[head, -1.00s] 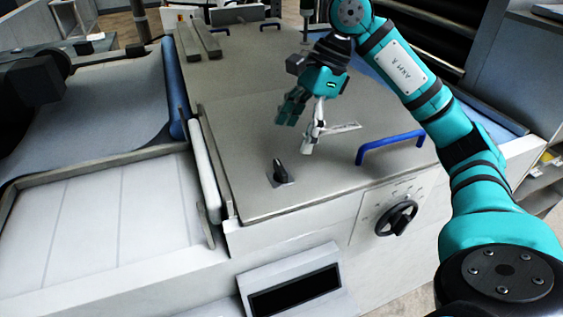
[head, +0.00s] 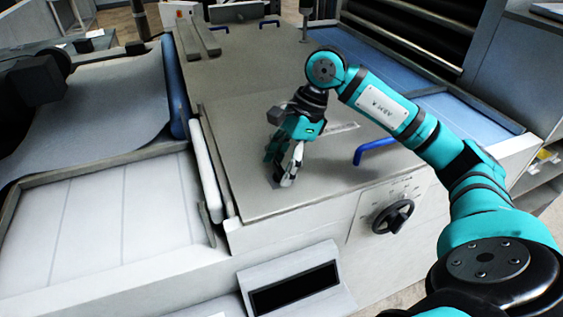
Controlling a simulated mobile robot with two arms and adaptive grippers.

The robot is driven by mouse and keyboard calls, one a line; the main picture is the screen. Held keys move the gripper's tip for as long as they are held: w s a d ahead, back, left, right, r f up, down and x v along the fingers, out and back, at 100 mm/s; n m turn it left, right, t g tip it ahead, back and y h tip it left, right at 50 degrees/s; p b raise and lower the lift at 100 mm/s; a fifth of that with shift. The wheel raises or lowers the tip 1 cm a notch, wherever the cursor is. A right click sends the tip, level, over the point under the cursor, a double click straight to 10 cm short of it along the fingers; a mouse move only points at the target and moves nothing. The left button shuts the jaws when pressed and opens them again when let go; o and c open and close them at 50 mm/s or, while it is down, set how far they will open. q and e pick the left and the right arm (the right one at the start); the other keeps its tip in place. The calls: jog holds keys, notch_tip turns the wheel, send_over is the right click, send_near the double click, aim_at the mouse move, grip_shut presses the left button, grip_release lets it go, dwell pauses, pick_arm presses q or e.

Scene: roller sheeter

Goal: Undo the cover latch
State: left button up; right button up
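The grey cover (head: 240,112) of the machine lies flat and closed. The small black cover latch near its front edge is hidden behind my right gripper (head: 280,172). That gripper is over the latch's spot, pointing down, with its fingers close to the cover. The fingers overlap the latch from this angle, so I cannot tell whether they touch it, grip it or stand around it. My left gripper is not in view.
A blue handle (head: 370,150) stands on the cover right of my gripper. A black rotary dial (head: 393,215) is on the front panel below. Two metal bars (head: 198,38) lie at the back. A white-grey tray (head: 110,225) is at left.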

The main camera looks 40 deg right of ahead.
jog(key=c, duration=0.7)
